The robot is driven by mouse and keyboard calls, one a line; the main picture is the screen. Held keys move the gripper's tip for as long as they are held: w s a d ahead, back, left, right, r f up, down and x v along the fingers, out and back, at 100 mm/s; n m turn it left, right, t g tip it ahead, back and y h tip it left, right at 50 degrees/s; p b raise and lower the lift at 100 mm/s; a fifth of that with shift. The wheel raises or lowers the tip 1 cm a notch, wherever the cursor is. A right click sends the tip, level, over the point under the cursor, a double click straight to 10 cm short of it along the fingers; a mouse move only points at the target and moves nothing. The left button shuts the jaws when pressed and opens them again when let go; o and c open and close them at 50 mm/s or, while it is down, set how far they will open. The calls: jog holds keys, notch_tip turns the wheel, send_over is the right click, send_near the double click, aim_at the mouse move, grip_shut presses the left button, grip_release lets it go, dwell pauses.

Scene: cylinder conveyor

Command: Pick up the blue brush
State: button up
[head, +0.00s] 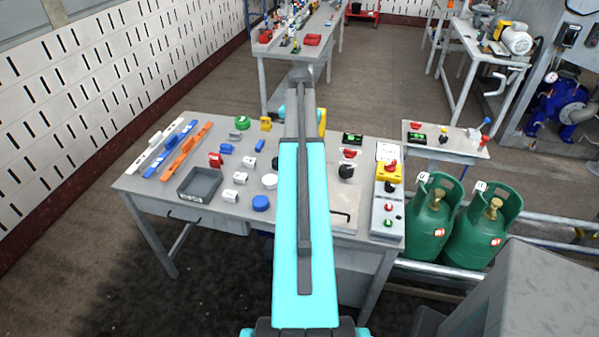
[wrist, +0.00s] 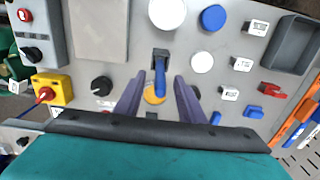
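The blue brush, as it appears, is a slim blue handle (wrist: 159,76) with a dark block at its far end, in the middle of the wrist view. A round yellow-orange thing (wrist: 154,97) shows at its near end; I cannot tell whether it is part of the brush. My gripper (wrist: 159,84) is open, with one finger on each side of the blue handle. I see gaps on both sides; the height above it is unclear. In the head view my arm hides the brush and fingertips.
The grey table (head: 232,217) holds several small parts. A blue disc (wrist: 213,18) and white disc (wrist: 202,62) lie right of the brush, and a black knob (wrist: 102,87) left. A grey tray (head: 198,185) and a control box (head: 386,210) stand farther out.

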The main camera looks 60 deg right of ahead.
jog(key=shift+f+b, duration=0.9)
jog(key=shift+f, duration=0.8)
jog(key=shift+c, duration=0.2)
grip_shut()
